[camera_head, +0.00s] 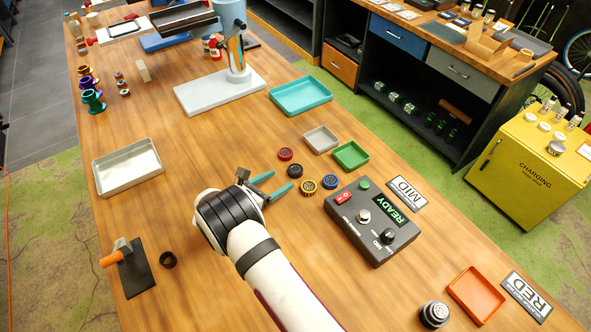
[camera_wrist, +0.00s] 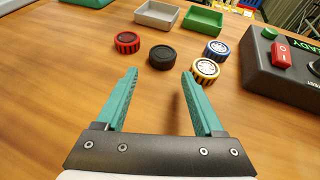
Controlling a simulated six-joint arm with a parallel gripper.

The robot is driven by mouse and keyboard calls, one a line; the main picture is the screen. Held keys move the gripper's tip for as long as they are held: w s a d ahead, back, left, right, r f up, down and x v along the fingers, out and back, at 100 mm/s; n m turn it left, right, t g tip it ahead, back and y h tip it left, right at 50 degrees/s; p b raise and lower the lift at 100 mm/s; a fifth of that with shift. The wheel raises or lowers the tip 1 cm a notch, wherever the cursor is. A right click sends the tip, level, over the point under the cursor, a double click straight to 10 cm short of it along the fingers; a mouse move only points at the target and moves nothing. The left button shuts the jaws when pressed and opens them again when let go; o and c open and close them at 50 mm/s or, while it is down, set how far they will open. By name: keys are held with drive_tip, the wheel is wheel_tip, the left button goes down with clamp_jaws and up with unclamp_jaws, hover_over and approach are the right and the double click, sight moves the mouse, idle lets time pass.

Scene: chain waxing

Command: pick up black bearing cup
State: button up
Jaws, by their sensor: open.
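The black bearing cup (camera_head: 294,171) is a short, dark, round piece on the wooden table. It also shows in the wrist view (camera_wrist: 162,57), just beyond my fingertips and roughly in line with the gap between them. My gripper (camera_head: 275,183) has teal fingers spread apart with nothing between them. In the wrist view my gripper (camera_wrist: 159,73) points at the cup and does not touch it. A red cup (camera_wrist: 127,42) is left of and behind the black one. A yellow cup (camera_wrist: 205,71) and a blue cup (camera_wrist: 215,51) are to its right.
The grey tray (camera_head: 321,139) and green tray (camera_head: 351,155) lie behind the cups. A black control box (camera_head: 371,222) reading READY stands to the right. A black ring (camera_head: 168,260) lies at the front left.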

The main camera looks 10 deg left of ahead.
sight(291, 173)
drive_tip(key=x, duration=0.5)
drive_tip(key=shift+w+d+r, duration=0.15)
drive_tip(key=shift+d+r, duration=0.15)
clamp_jaws()
drive_tip(key=shift+r, duration=0.1)
